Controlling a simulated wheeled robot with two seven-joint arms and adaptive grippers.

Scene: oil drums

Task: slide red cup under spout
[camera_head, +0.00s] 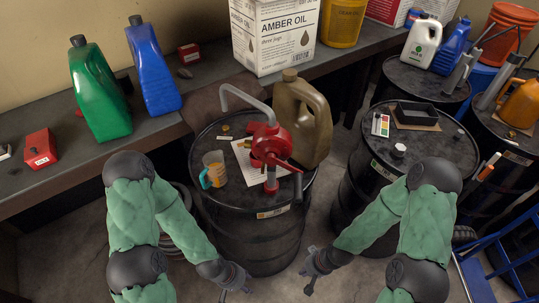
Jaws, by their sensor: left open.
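A black drum (250,228) stands in the middle, with a red hand pump (270,148) on its top. A grey bent spout pipe (245,97) rises from the pump and curves to the left. A clear cup (214,163) with amber contents and a teal handle stands on the drum top, left of the pump. I see no plainly red cup. My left gripper (236,290) is open and empty, low in front of the drum. My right gripper (307,279) is low at the drum's front right, empty, its fingers seemingly apart. Neither gripper touches the cup.
A brown jug (304,115) and a paper sheet (243,165) share the drum top. A second drum (365,185) stands close on the right. Behind, a bench (150,135) bears green (98,92) and blue (152,68) jugs.

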